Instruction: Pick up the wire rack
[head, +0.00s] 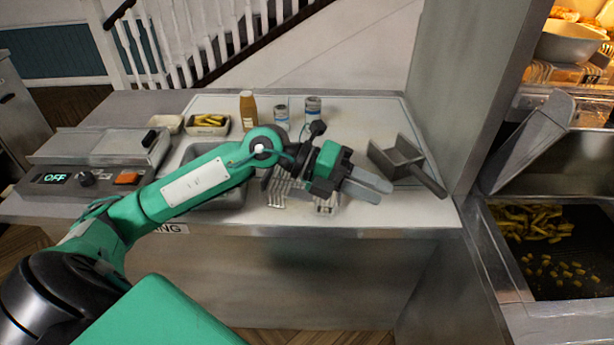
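The wire rack (281,190) is a small set of thin metal wires on the pale counter, near its front edge. My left gripper and forearm cover part of it, so its full outline is hidden. My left gripper (376,189) is above the counter, with its fingers pointing right, past the rack. The two grey fingers lie close together in this view, and I cannot tell whether there is a gap between them. No object shows between them. My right gripper is not in view.
A grey scoop (402,160) lies right of my gripper. An orange-brown bottle (248,111) and two small tins (313,109) stand behind. A tray of fries (555,245) is at right.

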